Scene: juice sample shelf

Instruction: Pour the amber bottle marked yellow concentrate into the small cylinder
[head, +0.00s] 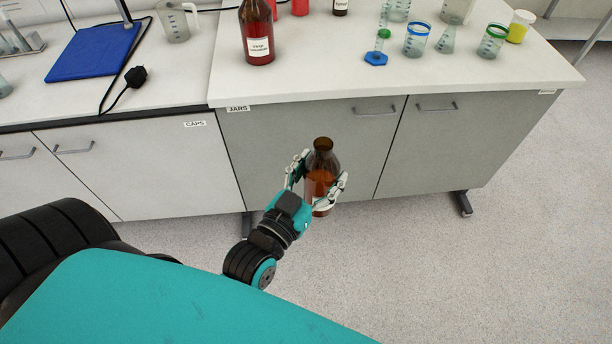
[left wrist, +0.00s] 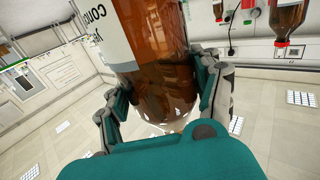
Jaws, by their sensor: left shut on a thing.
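My left gripper (head: 319,176) is shut on an amber bottle (head: 322,160) and holds it roughly upright in front of the grey cabinet doors, below the counter top. The bottle has an open neck and orange-brown liquid inside. In the left wrist view the bottle (left wrist: 160,75) sits between both fingers, with only part of its label (left wrist: 100,32) showing, so I cannot read its colour name. My right gripper is not in view.
Another amber bottle (head: 257,35) with a white label stands near the counter's left front. Beakers with blue (head: 416,39) and green (head: 492,41) bands and a flask (head: 447,40) stand right of the cylinder. The counter front (head: 330,82) is clear.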

